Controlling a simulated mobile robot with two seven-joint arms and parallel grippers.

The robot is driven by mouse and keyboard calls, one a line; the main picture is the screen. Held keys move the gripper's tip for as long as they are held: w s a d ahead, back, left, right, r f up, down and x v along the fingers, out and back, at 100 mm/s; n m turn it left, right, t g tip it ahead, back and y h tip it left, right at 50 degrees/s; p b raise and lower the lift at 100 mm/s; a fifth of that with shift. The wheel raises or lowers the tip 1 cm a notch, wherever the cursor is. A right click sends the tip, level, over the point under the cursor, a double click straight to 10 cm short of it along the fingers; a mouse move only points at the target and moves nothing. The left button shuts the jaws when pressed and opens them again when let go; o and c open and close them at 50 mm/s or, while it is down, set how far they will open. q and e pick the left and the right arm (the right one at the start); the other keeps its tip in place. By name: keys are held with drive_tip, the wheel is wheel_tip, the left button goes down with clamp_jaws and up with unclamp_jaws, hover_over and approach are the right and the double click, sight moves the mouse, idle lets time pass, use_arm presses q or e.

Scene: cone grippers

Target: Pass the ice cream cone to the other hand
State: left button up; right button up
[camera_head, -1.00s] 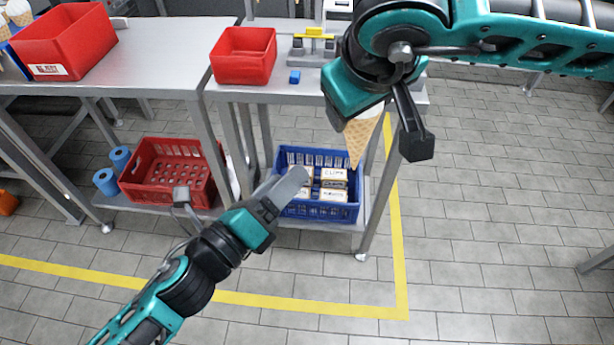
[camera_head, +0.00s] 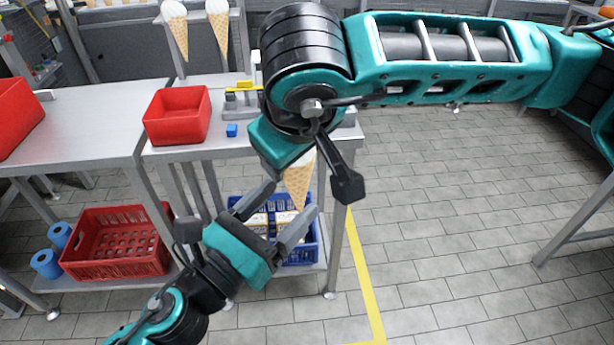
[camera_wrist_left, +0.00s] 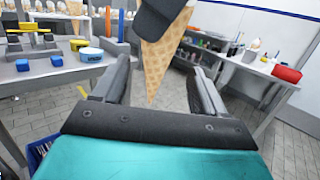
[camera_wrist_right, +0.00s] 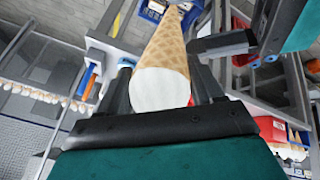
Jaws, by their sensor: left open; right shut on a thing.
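The ice cream cone (camera_head: 299,181) hangs point down from my right gripper, which is shut on its upper part. My right gripper's fingers are mostly hidden behind its own wrist in the head view; in the right wrist view the gripper (camera_wrist_right: 165,88) has a finger on each side of the cone (camera_wrist_right: 165,55) near its white top. My left gripper (camera_head: 288,205) is open just below, its fingers on both sides of the cone's tip. In the left wrist view the cone (camera_wrist_left: 160,60) points down between the open fingers of the left gripper (camera_wrist_left: 165,75), touching neither.
A metal table holds a red bin (camera_head: 178,116) and a small blue block (camera_head: 231,130). Below are a red crate (camera_head: 115,243), a blue crate (camera_head: 300,250) and blue rolls (camera_head: 45,263). Other cones (camera_head: 218,25) stand at the back.

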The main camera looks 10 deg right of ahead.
sight(309, 177)
use_arm(q)
drive_tip(key=x, duration=0.6)
drive_tip(key=shift+w+d+r, duration=0.1)
drive_tip(key=shift+w+d, duration=0.1)
drive_tip(key=c, duration=0.8)
drive_tip(key=shift+c, duration=0.3)
use_arm(e)
drive_tip(key=o, duration=0.9)
drive_tip(key=shift+c, duration=0.2)
